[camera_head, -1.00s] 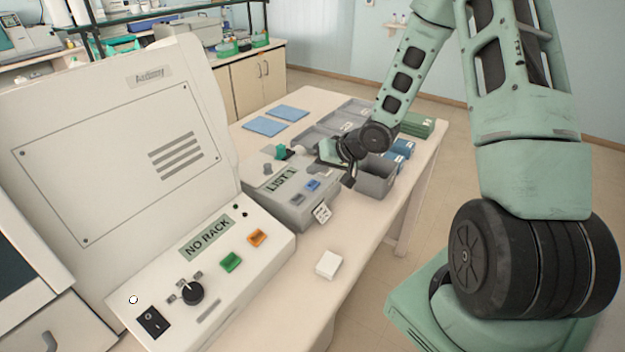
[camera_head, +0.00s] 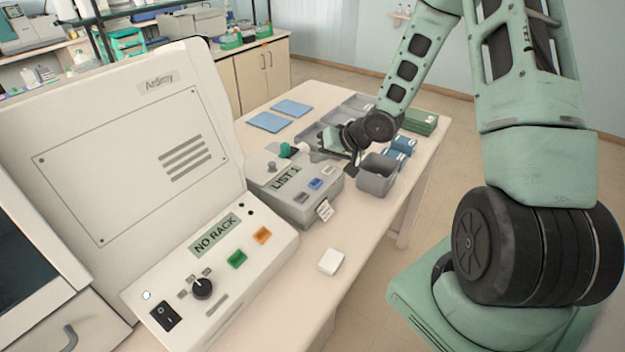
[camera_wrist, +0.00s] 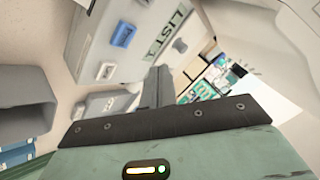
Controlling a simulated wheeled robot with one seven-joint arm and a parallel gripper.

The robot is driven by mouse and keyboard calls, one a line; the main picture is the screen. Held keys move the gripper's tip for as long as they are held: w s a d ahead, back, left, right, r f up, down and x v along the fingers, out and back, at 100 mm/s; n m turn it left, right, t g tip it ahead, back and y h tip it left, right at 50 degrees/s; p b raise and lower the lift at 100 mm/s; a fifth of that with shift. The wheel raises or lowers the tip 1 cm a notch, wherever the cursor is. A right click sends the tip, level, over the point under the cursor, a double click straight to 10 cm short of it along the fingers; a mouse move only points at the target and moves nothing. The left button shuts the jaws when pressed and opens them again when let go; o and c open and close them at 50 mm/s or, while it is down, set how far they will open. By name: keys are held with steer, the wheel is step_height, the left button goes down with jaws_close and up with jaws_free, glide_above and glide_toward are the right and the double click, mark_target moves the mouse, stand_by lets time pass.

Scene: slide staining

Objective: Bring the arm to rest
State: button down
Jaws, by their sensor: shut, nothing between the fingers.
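My arm reaches over the bench from the right in the head view. My gripper (camera_head: 351,168) is at its end, above the bench between the grey LIST 1 device (camera_head: 293,190) and the open grey bin (camera_head: 377,178). In the wrist view, my gripper (camera_wrist: 158,85) shows its dark fingers together, with nothing between them. The LIST 1 device (camera_wrist: 140,40), with a blue button, lies beyond the fingers there. I cannot tell the exact gap between gripper and device.
A large white machine with a NO RACK display (camera_head: 215,234) stands at the left. A small white block (camera_head: 331,261) lies on the bench front. Blue mats (camera_head: 270,122), grey trays (camera_head: 358,103), blue boxes (camera_head: 402,147) and green boxes (camera_head: 418,121) are farther back.

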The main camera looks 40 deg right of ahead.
steer(key=shift+a, duration=0.4)
steer(key=s+a+n+g+h+b, duration=0.2)
steer(key=s+a+n+g+b, duration=0.35)
steer(key=a, duration=1.05)
steer(key=s+a+r+n+g+b, duration=0.1)
steer(key=s+a+n+b, duration=0.2)
steer(key=s, duration=0.9)
steer(key=s+a+r+n+g+h+b, duration=0.1)
steer(key=s+a+n+b, duration=0.2)
steer(key=s+a, duration=0.4)
steer(key=s, duration=0.5)
steer(key=shift+g, duration=0.35)
